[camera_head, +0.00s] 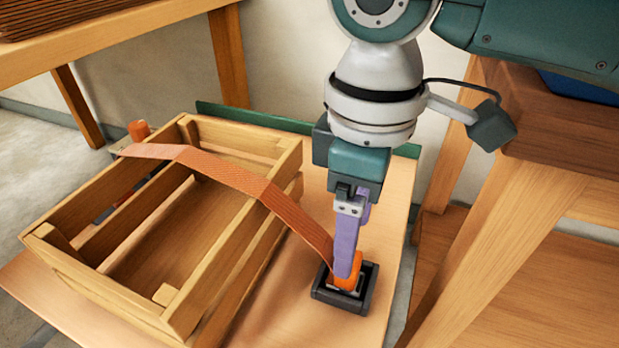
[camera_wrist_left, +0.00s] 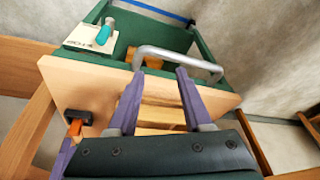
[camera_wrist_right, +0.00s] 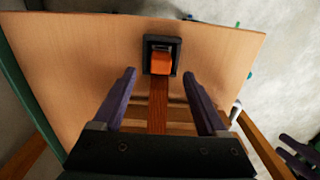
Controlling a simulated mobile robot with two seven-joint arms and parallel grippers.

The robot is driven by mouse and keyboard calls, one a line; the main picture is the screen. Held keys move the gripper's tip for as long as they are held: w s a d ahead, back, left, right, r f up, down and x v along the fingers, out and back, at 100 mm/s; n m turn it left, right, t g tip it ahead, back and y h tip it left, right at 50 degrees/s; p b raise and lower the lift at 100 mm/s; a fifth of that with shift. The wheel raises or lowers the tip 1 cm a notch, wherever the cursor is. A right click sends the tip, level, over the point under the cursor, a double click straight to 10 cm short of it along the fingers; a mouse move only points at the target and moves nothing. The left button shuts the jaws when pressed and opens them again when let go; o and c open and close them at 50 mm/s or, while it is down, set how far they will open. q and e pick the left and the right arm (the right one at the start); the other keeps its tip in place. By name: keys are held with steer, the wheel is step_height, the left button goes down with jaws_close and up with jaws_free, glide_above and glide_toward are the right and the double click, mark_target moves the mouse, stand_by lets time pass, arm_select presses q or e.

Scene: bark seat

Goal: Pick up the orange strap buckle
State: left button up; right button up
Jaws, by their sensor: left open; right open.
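The orange strap buckle (camera_head: 345,277) sits in a square black holder (camera_head: 323,293) on the wooden board, beside the crate. Its orange-brown strap (camera_head: 235,176) runs from it across the crate. My right gripper (camera_head: 346,268) is over the buckle in the head view, its purple fingers partly covering it. In the right wrist view, the open fingers (camera_wrist_right: 159,84) are apart on either side of the strap, with the buckle (camera_wrist_right: 161,63) ahead between them. My left gripper (camera_wrist_left: 154,80) is open and empty; it is not seen in the head view.
The slatted wooden crate (camera_head: 62,281) stands left of the holder on the board (camera_head: 293,328). The left wrist view shows a grey bar handle (camera_wrist_left: 178,56) and a cream block with a teal lever (camera_wrist_left: 104,32). A wooden table (camera_head: 540,190) stands at right.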

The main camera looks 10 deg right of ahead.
mark_target(351, 288)
step_height(351, 288, down, 5)
steer(key=b, duration=0.2)
steer(key=shift+s+f+b, duration=0.1)
steer(key=shift+f+b, duration=0.1)
steer(key=shift+b, duration=0.2)
steer(key=shift+r, duration=0.1)
jaws_close()
